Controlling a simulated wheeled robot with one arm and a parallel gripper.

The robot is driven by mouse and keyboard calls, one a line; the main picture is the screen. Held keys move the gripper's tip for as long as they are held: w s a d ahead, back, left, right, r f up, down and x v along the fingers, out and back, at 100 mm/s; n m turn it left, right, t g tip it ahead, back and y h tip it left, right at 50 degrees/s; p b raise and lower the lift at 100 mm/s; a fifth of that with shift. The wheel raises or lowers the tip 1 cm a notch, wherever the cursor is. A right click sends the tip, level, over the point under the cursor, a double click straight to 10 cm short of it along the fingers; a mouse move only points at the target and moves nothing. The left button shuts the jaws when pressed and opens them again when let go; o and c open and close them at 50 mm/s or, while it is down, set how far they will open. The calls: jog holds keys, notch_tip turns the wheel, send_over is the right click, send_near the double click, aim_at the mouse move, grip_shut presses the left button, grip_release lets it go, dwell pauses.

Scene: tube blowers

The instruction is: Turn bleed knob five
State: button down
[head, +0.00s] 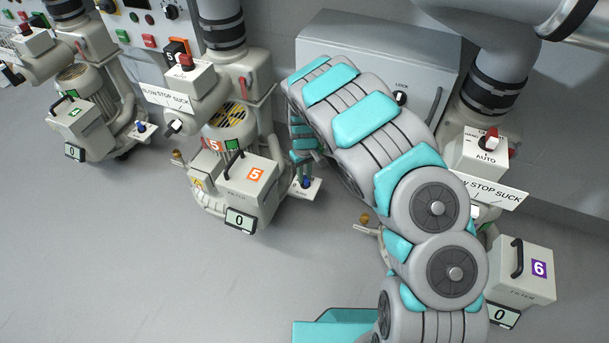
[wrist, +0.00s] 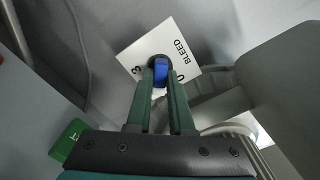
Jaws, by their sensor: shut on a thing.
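Bleed knob five is the small blue knob (head: 306,182) on a white plate (head: 312,190) at the right side of blower 5 (head: 262,150) in the head view. In the wrist view the blue knob (wrist: 160,70) stands upright between my green fingers, in front of the white plate marked BLEED (wrist: 185,55). My gripper (wrist: 160,80) is shut on the knob, one finger on each side. In the head view my gripper (head: 304,170) reaches down to the knob from above, partly hidden by my arm.
Blower 5 has a filter box (head: 255,190) with a black handle beside the knob. The grey floor in front is clear.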

jog(key=shift+a+r+n+p, duration=0.1)
jog(key=shift+r+n+p, duration=0.1)
jog(key=shift+n+p, duration=0.45)
jog(key=shift+f+n+p, duration=0.15)
jog(key=shift+n+p, duration=0.4)
jog(key=shift+n, duration=0.4)
jog(key=c, duration=0.8)
grip_release()
